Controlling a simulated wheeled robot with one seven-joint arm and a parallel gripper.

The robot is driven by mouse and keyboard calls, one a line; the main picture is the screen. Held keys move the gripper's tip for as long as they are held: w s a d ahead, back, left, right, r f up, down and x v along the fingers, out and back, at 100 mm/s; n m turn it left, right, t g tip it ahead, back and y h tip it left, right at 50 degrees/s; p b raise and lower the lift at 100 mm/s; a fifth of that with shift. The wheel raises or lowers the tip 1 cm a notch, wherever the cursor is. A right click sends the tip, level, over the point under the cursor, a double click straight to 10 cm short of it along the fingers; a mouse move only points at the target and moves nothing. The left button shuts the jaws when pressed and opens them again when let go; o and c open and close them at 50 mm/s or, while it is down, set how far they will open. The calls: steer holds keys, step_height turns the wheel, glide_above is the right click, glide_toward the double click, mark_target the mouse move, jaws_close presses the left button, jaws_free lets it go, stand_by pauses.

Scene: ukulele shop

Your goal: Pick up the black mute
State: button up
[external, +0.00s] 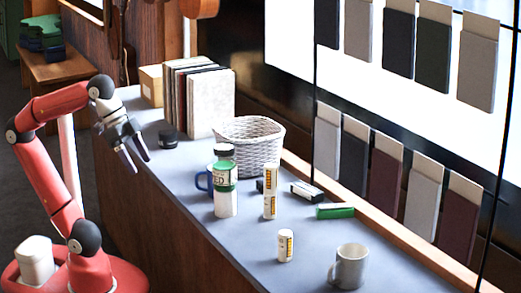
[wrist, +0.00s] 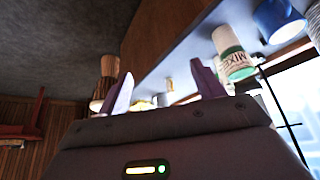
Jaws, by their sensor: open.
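A small round black object (external: 168,138), likely the black mute, sits on the grey counter (external: 187,160) in front of the upright books. My gripper (external: 140,162) is open and empty, left of the black object and apart from it, near the counter's left edge. In the wrist view, the two fingers of my gripper (wrist: 163,88) are spread with nothing held between them. I cannot make out the black object in the wrist view.
A green-and-white bottle (external: 225,172), a blue mug (external: 203,181), a white basket (external: 249,143) and small containers (external: 270,205) stand farther right. A grey mug (external: 349,267) is near the front. Books (external: 210,103) and a cardboard box (external: 151,85) stand at the back.

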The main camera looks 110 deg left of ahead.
steer(key=w+a+r+n, duration=0.1)
steer(key=w+a, duration=0.4)
steer(key=w+a+r+n+y+b, duration=0.1)
steer(key=w+a+n, duration=0.1)
steer(key=w+a, duration=0.3)
steer(key=w+a+r+n, duration=0.1)
steer(key=w+a, duration=0.4)
steer(key=a, duration=0.1)
steer(key=shift+a+r+n+g+y+b, duration=0.15)
steer(key=shift+a+n+g+y+b, duration=0.15)
steer(key=shift+g, duration=0.1)
steer(key=w+a+f+n, duration=0.1)
steer(key=w+a+n, duration=0.15)
steer(key=a, duration=0.55)
steer(key=g+y+b, duration=0.1)
glide_above(261, 182)
steer(key=s+d, duration=0.2)
steer(key=s, duration=0.1)
step_height(261, 182, down, 3)
steer(key=shift+n, duration=0.25)
steer(key=s+x, duration=0.1)
steer(key=x, duration=0.4)
steer(key=s+d+f+x, duration=0.1)
steer(key=x, duration=0.5)
steer(key=d+x, duration=0.1)
steer(key=x, duration=0.5)
steer(key=shift+s+d+f, duration=0.15)
steer(key=shift+s+f, duration=0.2)
steer(key=shift+f, duration=0.15)
steer(key=c, duration=1.1)
